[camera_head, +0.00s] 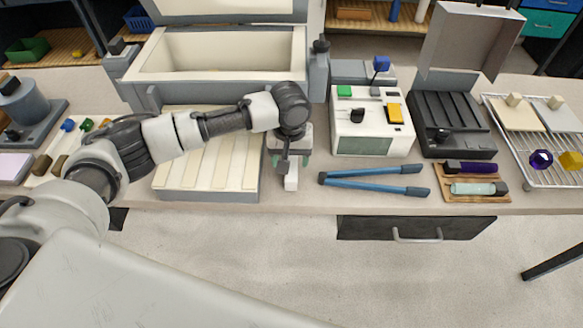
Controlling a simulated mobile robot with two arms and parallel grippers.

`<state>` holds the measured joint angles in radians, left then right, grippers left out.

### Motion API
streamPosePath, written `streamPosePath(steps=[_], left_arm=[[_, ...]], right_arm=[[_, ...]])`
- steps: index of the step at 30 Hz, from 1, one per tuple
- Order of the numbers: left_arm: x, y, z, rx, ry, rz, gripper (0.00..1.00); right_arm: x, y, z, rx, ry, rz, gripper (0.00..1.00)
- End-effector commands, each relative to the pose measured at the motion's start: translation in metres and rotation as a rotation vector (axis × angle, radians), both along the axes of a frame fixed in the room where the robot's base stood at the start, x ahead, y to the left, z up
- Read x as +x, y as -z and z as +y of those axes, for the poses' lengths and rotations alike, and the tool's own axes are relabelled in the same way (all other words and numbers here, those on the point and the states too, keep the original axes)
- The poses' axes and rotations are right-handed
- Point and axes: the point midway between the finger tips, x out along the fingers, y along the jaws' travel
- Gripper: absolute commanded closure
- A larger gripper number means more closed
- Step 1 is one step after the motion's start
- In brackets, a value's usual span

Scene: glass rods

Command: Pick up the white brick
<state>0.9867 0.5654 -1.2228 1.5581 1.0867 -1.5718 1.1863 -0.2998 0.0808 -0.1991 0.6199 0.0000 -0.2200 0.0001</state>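The white brick (291,182) lies near the front edge of the bench, between a slatted cream tray and blue tongs. Its near end shows below my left gripper (290,162), and the gripper hides its far part. My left gripper points down over the brick, with its wrist above. I cannot tell whether its fingers touch the brick or stand apart from it. My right gripper is not in view.
The slatted tray (208,182) is close on the left, and the blue tongs (375,186) lie on the right. A white device with buttons (372,125) stands behind the tongs. A large open cream box (220,75) stands behind the tray. Bare bench shows around the brick.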

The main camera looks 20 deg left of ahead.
Motion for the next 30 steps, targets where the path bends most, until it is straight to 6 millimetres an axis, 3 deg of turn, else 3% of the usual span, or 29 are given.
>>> streamPosePath(steps=[7,16,27,30], left_arm=[[0.003,0.035,-0.002,0.002,0.0,0.001,0.38],[0.003,0.042,-0.002,0.001,0.001,-0.001,0.38],[0.003,0.041,-0.002,0.001,0.001,-0.001,0.93],[0.003,0.041,-0.002,0.0,0.001,-0.001,0.96]], right_arm=[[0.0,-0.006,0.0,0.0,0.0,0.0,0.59],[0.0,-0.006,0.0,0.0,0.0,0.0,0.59],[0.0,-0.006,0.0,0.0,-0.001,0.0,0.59],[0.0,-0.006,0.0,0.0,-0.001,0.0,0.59]])
